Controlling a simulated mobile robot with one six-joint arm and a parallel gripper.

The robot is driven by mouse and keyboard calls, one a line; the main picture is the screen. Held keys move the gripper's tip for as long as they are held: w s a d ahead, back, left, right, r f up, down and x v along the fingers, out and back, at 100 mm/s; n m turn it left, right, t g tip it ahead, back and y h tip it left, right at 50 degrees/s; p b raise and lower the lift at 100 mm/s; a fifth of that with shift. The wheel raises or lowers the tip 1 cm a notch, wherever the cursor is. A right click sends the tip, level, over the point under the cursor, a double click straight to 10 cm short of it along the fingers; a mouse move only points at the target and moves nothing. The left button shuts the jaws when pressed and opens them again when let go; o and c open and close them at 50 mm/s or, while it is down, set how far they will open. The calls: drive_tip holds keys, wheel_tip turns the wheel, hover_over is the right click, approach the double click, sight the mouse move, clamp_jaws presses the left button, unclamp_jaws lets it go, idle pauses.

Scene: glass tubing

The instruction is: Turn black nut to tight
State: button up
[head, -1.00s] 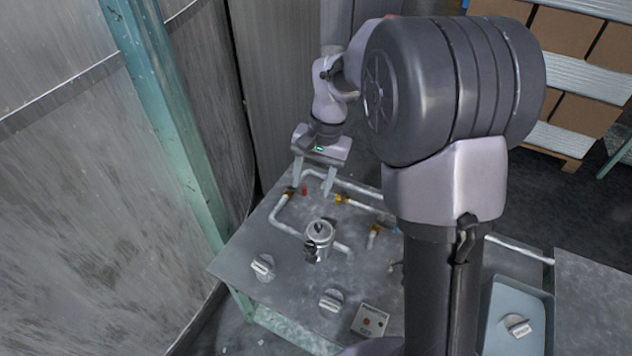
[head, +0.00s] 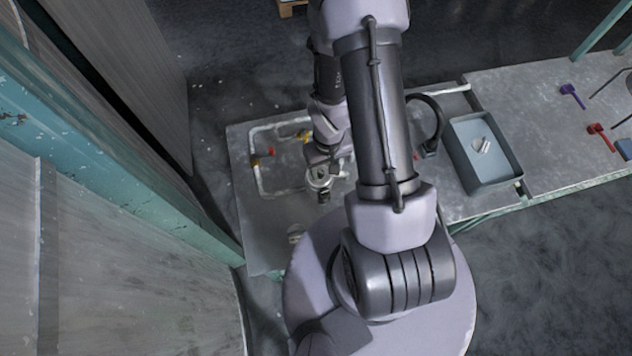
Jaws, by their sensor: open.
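A round metal fitting (head: 319,180) stands on the pipework on the grey bench. A small dark part (head: 324,197) on its near side looks like the black nut, but it is too small to tell its tightness. My gripper (head: 321,166) points down right at the fitting and covers its far side. Its jaws are open, with nothing seen held. I cannot tell whether a finger touches the fitting.
White pipe (head: 259,178) with red and yellow fittings runs along the left of the bench (head: 262,225). A blue-grey bin (head: 469,181) holds a silver knob. Red (head: 601,135) and blue (head: 570,93) tools lie on the right table. My arm hides the middle.

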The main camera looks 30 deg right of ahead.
sight(325, 192)
wheel_tip(325, 192, down, 17)
drive_tip(key=b, duration=1.6)
drive_tip(key=shift+r, duration=0.15)
clamp_jaws()
drive_tip(key=shift+m, duration=0.8)
unclamp_jaws()
